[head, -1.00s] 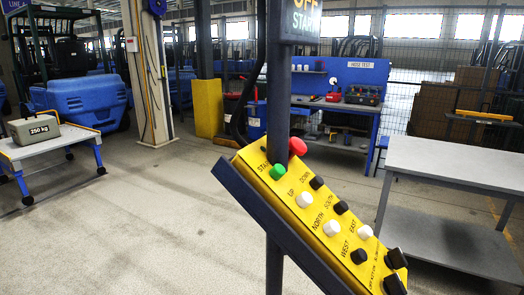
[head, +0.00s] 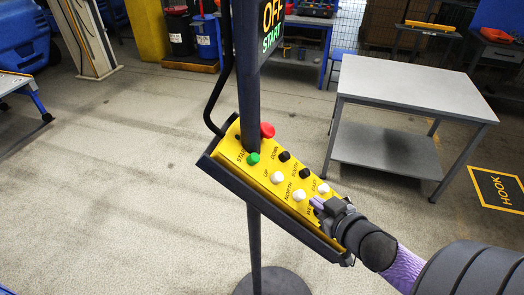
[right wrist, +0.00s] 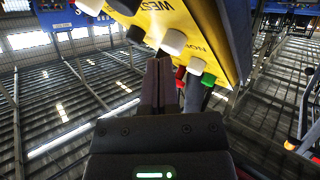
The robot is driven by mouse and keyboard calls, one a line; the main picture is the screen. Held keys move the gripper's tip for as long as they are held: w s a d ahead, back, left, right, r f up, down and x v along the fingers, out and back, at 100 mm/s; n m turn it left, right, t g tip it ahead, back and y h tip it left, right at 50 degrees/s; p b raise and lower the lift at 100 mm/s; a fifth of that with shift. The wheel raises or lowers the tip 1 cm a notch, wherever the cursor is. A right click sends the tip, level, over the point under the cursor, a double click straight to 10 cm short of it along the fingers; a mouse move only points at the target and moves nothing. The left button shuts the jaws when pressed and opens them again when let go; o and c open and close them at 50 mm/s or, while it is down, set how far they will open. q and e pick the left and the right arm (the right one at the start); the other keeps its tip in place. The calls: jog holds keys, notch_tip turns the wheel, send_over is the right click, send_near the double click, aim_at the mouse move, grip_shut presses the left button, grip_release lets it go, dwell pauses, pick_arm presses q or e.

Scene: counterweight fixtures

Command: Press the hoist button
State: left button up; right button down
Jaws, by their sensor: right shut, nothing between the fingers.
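A yellow push-button box (head: 233,143) hangs tilted on a dark post in the head view. It has a green START button (head: 253,158), a red button (head: 267,130), and rows of white and black buttons marked UP, DOWN and compass directions. The UP button (head: 277,177) is white; the DOWN button (head: 284,156) is black. No label reading "hoist" is legible. My right gripper (head: 317,204) is shut and empty over the lower part of the box, hiding buttons there. In the right wrist view its fingertips (right wrist: 160,63) are close to a white button (right wrist: 174,42); contact is unclear. My left gripper is out of view.
A sign (head: 272,25) with lit START lettering is above the box on the post. A grey two-level table (head: 410,85) stands behind to the right. A floor marking reading HOOK (head: 497,190) lies at far right.

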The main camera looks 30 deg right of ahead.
notch_tip(320, 180, up, 12)
jog(key=n+y+p, duration=0.1)
jog(key=n+y, duration=0.5)
jog(key=y, duration=0.5)
jog(key=shift+d+f+t, duration=0.15)
jog(key=shift+d+t, duration=0.15)
jog(key=shift+d, duration=0.1)
jog(key=shift+w, duration=0.15)
send_near(252, 155)
notch_tip(252, 155, up, 3)
jog(key=w+a, duration=0.1)
jog(key=w, duration=0.1)
jog(key=w+a+f, duration=0.1)
jog(key=w+a+f+b, duration=0.1)
jog(key=w, duration=0.1)
jog(key=shift+f, duration=0.3)
jog(key=shift+w+a+f, duration=0.15)
jog(key=shift+w+f, duration=0.05)
jog(key=shift+f, duration=0.15)
jog(key=shift+b, duration=0.3)
